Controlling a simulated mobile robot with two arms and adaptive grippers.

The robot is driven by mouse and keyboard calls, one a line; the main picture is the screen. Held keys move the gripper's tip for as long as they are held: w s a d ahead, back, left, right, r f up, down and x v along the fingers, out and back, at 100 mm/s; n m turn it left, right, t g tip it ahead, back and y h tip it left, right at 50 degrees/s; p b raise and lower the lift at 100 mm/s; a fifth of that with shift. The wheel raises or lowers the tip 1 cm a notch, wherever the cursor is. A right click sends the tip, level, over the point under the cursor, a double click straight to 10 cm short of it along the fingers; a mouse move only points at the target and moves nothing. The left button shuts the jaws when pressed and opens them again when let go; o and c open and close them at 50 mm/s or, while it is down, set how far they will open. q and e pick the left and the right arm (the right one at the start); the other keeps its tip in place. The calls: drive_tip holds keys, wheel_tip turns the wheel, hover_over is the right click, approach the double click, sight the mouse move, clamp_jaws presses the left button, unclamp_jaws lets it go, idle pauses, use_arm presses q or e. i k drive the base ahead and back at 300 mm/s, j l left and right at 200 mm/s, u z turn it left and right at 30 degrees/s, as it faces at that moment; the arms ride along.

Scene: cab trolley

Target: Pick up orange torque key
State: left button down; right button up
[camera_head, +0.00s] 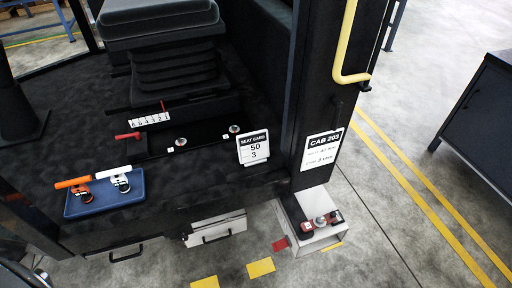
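The orange torque key (73,183) lies at the left on a blue tray (103,207) on the cab floor. It has an orange bar handle, and a metal and dark head on its near side. A similar key with a white handle (113,171) lies just to its right on the same tray. I cannot make out either of my grippers. Dark curved parts show at the bottom left corner, but no fingertips can be told there.
A seat (160,25) stands behind the tray, with a number strip (150,119) and a red lever (127,136) below. A seat card (253,147) and a cab card (322,148) stand right. A step box (305,240) holds a red tool (322,222). A yellow handrail (344,45) hangs at the pillar.

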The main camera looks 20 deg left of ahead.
sight(78, 188)
drive_tip(key=u, duration=1.9)
